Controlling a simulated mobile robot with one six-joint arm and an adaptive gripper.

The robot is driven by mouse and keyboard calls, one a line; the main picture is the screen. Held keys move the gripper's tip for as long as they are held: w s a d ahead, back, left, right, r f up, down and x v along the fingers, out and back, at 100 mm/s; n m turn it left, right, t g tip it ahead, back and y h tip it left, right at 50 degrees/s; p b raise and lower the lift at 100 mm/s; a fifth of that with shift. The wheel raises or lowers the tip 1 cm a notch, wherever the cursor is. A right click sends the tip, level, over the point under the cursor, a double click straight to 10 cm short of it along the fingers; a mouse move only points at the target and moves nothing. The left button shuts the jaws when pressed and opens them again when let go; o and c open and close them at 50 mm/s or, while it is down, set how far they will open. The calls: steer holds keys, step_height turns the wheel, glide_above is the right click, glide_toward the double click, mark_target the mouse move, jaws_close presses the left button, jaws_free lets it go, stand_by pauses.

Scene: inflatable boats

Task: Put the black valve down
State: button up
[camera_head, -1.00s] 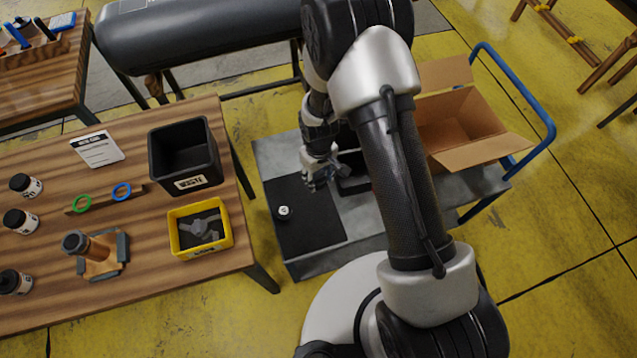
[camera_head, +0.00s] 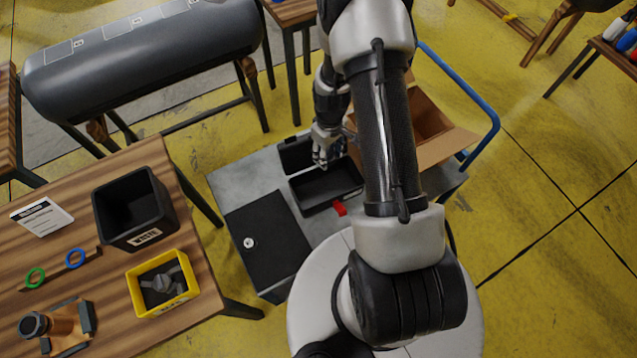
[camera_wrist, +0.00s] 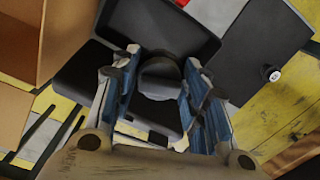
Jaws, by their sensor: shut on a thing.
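My gripper (camera_head: 321,158) is above the open black case (camera_head: 346,199) on the grey cart. In the wrist view, the gripper (camera_wrist: 160,88) is shut on a dark rounded thing, the black valve (camera_wrist: 160,76), held between its blue-padded fingers. The case also shows behind the valve in the wrist view (camera_wrist: 196,22). The valve is too small and hidden to make out in the head view. Whether it touches the case cannot be told. A small white round part (camera_head: 249,242) lies on the black mat (camera_head: 268,224).
The grey cart (camera_head: 225,186) has a blue handle (camera_head: 465,92) and an open cardboard box (camera_head: 448,140). A red piece (camera_head: 340,208) is at the case's front edge. The wooden table at left carries a waste bin (camera_head: 133,240) and a yellow bin (camera_head: 134,293) holding a grey part.

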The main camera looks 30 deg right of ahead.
step_height(320, 180, down, 20)
steer(key=b, duration=0.4)
steer(key=shift+s+r+b, duration=0.1)
steer(key=shift+r+b, duration=0.1)
steer(key=shift+b, duration=0.2)
steer(key=shift+f, duration=0.1)
steer(key=shift+f, duration=0.15)
steer(key=o, duration=1.1)
steer(key=shift+c, duration=0.2)
steer(key=shift+r, duration=0.2)
